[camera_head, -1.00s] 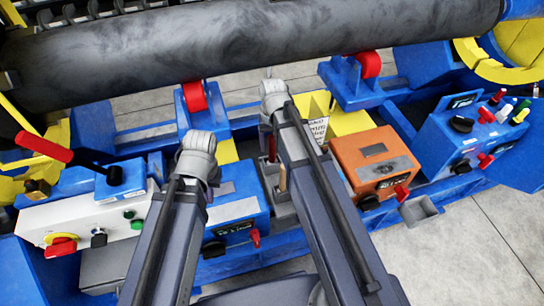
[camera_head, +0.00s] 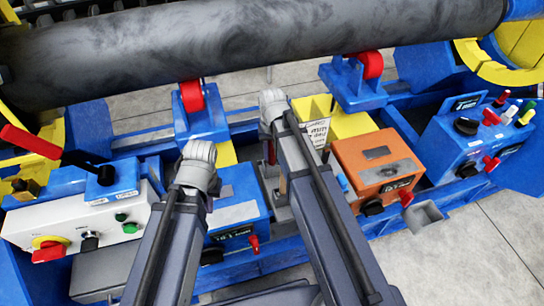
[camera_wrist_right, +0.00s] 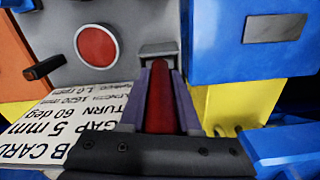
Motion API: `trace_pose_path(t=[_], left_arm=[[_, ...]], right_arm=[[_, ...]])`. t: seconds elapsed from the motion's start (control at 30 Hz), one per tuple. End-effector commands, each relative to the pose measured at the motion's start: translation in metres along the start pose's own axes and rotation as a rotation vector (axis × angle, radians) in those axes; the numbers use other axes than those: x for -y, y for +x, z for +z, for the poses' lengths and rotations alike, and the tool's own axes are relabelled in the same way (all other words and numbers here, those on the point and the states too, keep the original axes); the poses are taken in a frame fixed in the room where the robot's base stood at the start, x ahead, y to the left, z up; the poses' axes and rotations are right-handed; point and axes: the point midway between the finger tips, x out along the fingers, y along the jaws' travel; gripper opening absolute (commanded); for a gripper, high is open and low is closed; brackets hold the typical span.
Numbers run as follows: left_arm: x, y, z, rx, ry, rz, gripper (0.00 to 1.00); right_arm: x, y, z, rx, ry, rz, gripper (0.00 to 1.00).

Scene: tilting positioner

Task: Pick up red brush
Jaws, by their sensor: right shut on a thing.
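The red brush shows in the right wrist view as a long red handle (camera_wrist_right: 159,98) between the two fingers of my right gripper (camera_wrist_right: 160,85). That gripper is shut on it. A grey block sits at the far end of the handle; the bristles cannot be made out. In the head view, my right arm reaches to the middle of the blue frame and its fingers are hidden. My left arm's grey end (camera_head: 197,168) is over the blue control box; its fingers cannot be made out.
A blue box (camera_head: 238,205) and an orange box (camera_head: 378,168) flank the right arm. A printed card (camera_head: 317,133) and yellow blocks lie just behind. A large dark pipe (camera_head: 250,45) spans the back. A white panel (camera_head: 75,225) with buttons stands at left.

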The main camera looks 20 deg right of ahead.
Motion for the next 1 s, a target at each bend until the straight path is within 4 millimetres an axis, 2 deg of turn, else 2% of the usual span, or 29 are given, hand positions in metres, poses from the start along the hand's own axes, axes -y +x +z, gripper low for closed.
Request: trace_pose_path(t=[0.03,0.2,0.73,1.0], left_arm=[[0.0,0.0,0.0,0.0,0.0,0.0,0.0],[0.0,0.0,0.0,0.0,0.0,0.0,0.0],[0.0,-0.003,0.0,0.0,0.0,0.0,0.0],[0.002,-0.025,0.002,0.0,0.0,0.0,0.0]], right_arm=[[0.0,0.0,0.0,0.0,0.0,0.0,0.17],[0.0,0.0,0.0,0.0,0.0,0.0,0.0],[0.0,-0.003,0.0,0.0,0.0,0.0,0.0],[0.0,-0.025,0.0,0.0,0.0,0.0,0.0]])
